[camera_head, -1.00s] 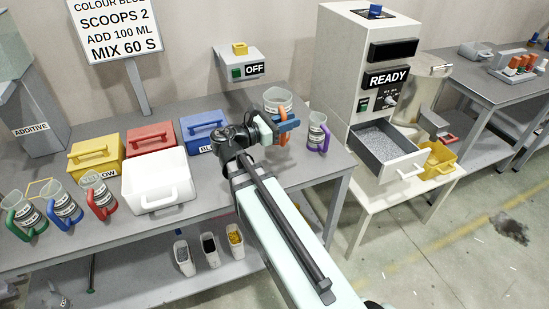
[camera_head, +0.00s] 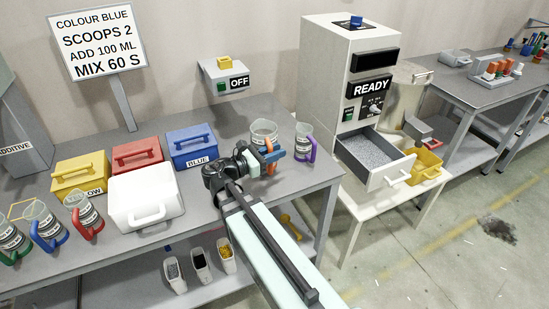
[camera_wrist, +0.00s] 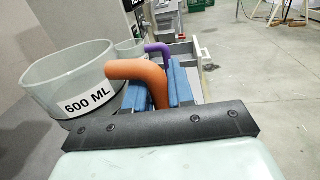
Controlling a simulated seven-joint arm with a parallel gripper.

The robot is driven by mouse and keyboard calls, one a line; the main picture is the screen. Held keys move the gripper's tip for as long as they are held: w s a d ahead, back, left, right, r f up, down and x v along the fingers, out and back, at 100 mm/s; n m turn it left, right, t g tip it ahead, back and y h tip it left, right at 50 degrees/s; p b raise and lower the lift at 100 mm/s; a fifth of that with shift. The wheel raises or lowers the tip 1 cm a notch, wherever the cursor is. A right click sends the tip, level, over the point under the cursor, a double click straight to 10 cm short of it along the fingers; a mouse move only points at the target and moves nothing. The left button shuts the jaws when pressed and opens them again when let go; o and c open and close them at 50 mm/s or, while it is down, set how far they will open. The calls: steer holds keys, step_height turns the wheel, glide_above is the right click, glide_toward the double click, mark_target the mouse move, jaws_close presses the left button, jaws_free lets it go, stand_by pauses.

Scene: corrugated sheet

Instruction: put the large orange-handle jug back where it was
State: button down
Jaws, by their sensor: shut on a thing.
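The large orange-handle jug (camera_head: 264,131) is a clear, open-topped jug at the right end of the grey table. In the wrist view its label on the jug (camera_wrist: 70,78) reads 600 ML. My gripper (camera_head: 272,154) is shut on its orange handle, with the blue fingers (camera_wrist: 158,88) on either side of it. The jug looks upright. My gripper and arm hide its base, so I cannot tell whether it touches the table. The purple-handle jug (camera_head: 303,141) stands just to its right.
Blue (camera_head: 191,147), red (camera_head: 137,154) and yellow (camera_head: 80,176) lidded boxes and a white box (camera_head: 146,200) stand to the left. Several handled jugs stand at far left. A machine marked READY (camera_head: 347,80) with an open drawer (camera_head: 372,158) is at right.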

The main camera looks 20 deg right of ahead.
steer(key=shift+f, duration=1.15)
steer(key=c, duration=1)
jaws_free()
steer(key=shift+s+a+f, duration=0.15)
steer(key=shift+s+a, duration=0.05)
steer(key=shift+a, duration=1.05)
steer(key=shift+s+a+f, duration=0.1)
steer(key=shift+s+a, duration=0.1)
steer(key=shift+a, duration=1)
steer(key=shift+s+a+f, duration=0.15)
steer(key=shift+s+a, duration=0.05)
steer(key=shift+a, duration=1.05)
